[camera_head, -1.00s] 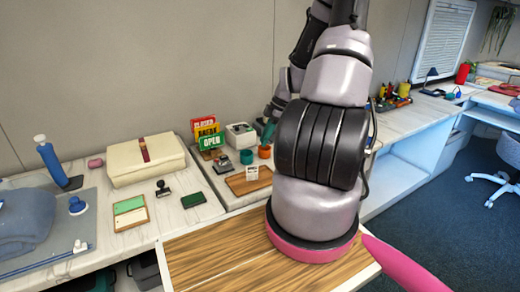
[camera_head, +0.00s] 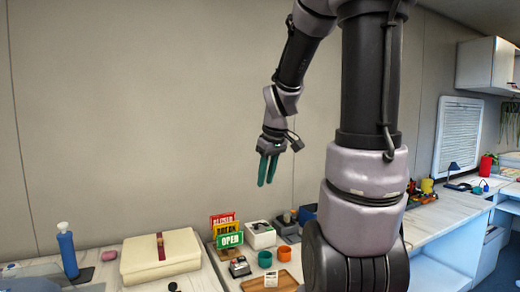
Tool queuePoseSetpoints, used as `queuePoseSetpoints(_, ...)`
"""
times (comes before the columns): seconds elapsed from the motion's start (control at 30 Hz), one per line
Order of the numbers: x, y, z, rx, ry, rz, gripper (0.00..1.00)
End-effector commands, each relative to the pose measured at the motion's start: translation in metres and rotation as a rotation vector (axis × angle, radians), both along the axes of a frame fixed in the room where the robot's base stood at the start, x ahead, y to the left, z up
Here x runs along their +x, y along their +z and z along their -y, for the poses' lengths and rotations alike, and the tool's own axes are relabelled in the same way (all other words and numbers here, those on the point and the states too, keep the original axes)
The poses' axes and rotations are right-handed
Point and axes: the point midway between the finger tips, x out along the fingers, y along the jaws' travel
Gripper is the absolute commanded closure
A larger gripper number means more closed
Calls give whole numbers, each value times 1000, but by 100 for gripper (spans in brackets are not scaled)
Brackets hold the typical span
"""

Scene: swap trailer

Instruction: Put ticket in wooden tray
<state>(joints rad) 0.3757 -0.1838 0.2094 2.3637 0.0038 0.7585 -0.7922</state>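The wooden tray (camera_head: 283,281) is low on the counter at the bottom of the head view, partly cut by the frame edge and partly behind my arm. A small white card-like piece (camera_head: 271,278), which looks like the ticket, is at the tray and seems to stand within its rim. My gripper (camera_head: 266,184) has teal fingers pointing down, high above the counter and well clear of the tray. A narrow gap shows between the fingers, and nothing is visible between them.
Teal (camera_head: 265,259) and orange (camera_head: 284,252) cups are behind the tray. Air around my gripper is free.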

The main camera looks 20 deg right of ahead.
Motion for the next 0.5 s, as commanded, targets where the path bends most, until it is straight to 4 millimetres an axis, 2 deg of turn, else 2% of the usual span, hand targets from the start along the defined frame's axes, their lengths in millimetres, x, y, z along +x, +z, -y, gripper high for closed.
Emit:
queuePoseSetpoints(0.03, -13, 20, -13, 19, -60, 41, 72)
queuePoseSetpoints(0.2, -59, 68, -45, 165, -301, 148, 72)
queuePoseSetpoints(0.4, -105, 97, -67, 353, -490, 206, 72)
queuePoseSetpoints(0.5, -116, 103, -71, 409, -538, 213, 72)
